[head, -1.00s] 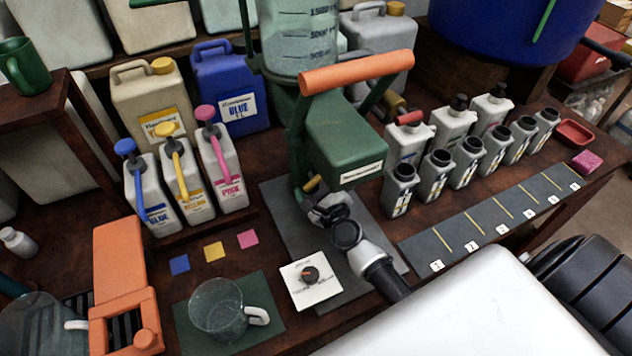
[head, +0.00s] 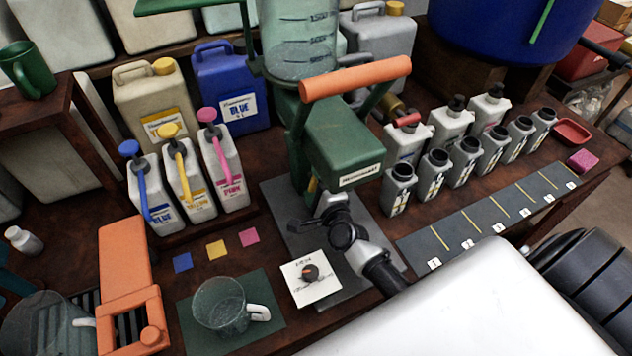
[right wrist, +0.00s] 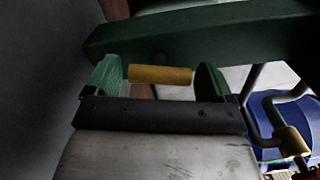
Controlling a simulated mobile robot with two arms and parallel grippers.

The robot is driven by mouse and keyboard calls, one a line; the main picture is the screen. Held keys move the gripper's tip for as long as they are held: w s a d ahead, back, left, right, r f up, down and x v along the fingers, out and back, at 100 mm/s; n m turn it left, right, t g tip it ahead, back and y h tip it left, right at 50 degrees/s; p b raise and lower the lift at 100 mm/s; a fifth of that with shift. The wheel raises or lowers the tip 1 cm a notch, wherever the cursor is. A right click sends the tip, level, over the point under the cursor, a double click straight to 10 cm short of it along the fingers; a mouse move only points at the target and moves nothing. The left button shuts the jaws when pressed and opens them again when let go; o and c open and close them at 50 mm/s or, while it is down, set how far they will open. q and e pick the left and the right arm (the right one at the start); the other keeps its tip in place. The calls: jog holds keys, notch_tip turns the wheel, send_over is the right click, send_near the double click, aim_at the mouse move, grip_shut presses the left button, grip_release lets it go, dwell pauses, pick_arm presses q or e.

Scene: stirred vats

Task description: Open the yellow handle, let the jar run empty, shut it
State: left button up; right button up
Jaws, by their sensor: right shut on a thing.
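The clear graduated jar (head: 300,35) stands on top of the green machine (head: 340,140), its upper part cut off by the frame. I cannot read its liquid level surely. The yellow handle (right wrist: 160,75) lies crosswise between the green fingertips of my right gripper (right wrist: 160,82), which is shut on it. In the head view the right gripper (head: 322,195) is at the machine's lower front, and only a sliver of the yellow handle (head: 312,185) shows beside it. A glass mug (head: 220,308) stands on a green mat (head: 266,335), left of the gripper. My left gripper is not in view.
An orange handlebar (head: 355,78) crosses above the machine. Blue, yellow and pink pump bottles (head: 183,190) stand to the left. Several dark-mouthed bottles (head: 435,175) stand at right, behind a numbered strip (head: 480,225). A white dial card (head: 310,278) lies near my gripper.

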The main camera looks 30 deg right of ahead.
dwell(0.3)
jog(key=o, duration=0.8)
jog(key=shift+c, duration=0.2)
jog(key=s, duration=0.7)
jog(key=shift+s+a+b, duration=0.2)
jog(key=shift+s+b, duration=0.05)
jog(key=shift+b, duration=0.05)
